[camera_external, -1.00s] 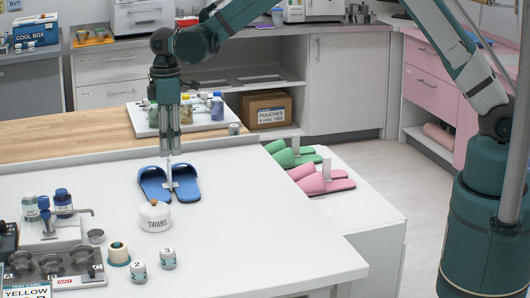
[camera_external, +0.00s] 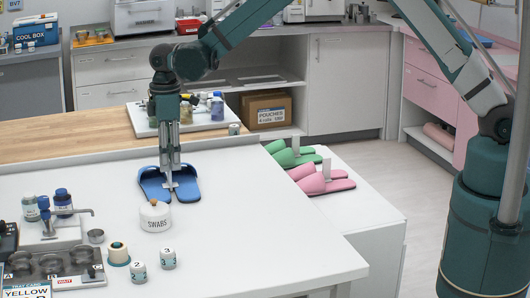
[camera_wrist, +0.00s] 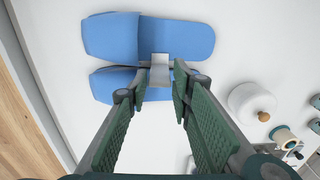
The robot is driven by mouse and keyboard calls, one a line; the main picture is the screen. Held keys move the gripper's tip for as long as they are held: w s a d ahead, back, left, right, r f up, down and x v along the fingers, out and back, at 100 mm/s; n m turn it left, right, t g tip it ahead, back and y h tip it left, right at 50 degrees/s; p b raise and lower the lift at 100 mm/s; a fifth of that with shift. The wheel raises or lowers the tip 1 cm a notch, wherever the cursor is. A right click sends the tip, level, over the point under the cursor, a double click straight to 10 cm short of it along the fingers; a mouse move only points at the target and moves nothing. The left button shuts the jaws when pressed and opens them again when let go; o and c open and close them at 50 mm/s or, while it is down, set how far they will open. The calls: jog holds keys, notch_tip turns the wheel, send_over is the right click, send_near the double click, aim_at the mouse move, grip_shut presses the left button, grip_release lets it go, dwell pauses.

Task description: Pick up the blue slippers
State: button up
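The pair of blue slippers (camera_external: 186,186) lies on the white table, joined by a pale upright tab (camera_wrist: 161,70) between them. In the wrist view the blue slippers (camera_wrist: 110,38) lie side by side beyond the fingertips, the lower one partly hidden by my fingers. My gripper (camera_external: 169,180) points down right over the slippers. In the wrist view my gripper (camera_wrist: 153,95) is open, its fingers apart on either side of the tab's end. I cannot tell whether a finger touches the tab.
A white swabs jar (camera_external: 155,217) stands just in front of the slippers. Numbered small jars (camera_external: 168,258) and a tray of metal cups (camera_external: 52,268) are nearer the front left. Green slippers (camera_external: 284,157) and pink slippers (camera_external: 311,184) lie on a lower white surface to the right.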

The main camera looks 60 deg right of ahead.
jog(key=shift+f, duration=1.55)
jog(key=shift+c, duration=0.7)
grip_shut()
